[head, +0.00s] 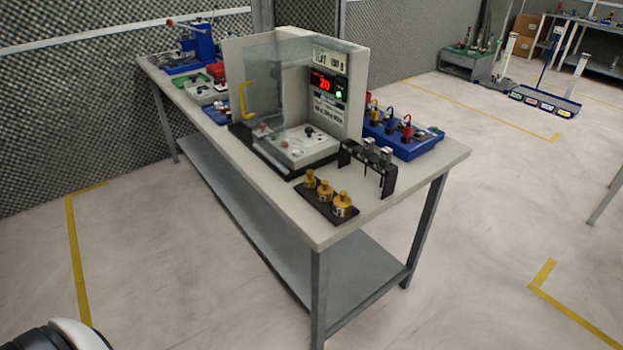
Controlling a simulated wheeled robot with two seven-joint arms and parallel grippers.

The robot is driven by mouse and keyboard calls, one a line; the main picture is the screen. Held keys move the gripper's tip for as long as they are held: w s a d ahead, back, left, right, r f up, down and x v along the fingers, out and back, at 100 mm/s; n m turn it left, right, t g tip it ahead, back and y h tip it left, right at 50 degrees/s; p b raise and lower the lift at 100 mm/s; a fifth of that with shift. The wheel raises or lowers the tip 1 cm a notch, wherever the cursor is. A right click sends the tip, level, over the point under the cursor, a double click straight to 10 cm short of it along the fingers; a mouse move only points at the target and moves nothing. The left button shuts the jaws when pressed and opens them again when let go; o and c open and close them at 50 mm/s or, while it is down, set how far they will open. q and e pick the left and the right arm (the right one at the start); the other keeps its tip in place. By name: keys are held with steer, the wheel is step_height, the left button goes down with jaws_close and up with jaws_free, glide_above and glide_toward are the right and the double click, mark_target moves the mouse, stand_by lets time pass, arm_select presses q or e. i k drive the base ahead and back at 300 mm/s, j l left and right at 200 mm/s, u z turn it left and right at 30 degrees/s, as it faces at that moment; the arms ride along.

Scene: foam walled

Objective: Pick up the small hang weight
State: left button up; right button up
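Three brass weights stand in a row on a black tray (321,208) at the near end of the workbench. The back-left weight (309,179) looks the smallest, the middle weight (325,191) stands beside it, and the front-right weight (342,206) looks the largest. A black rack (351,155) behind them carries small silver pieces (386,156) at its top. I cannot tell whether the small hang weight is one of these pieces or a brass weight. Neither of my grippers is in view.
The workbench (420,170) has a lower shelf (255,240). A glass-fronted test unit (325,110) with a red display stands behind the weights. A blue tray (410,145) with connectors lies to its right. Open floor (470,270) surrounds the near end of the bench.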

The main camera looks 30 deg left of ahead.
mark_target(310, 182)
steer(key=i+l, duration=0.25)
steer(key=i, duration=0.15)
steer(key=i+l, duration=0.2)
steer(key=i, duration=0.25)
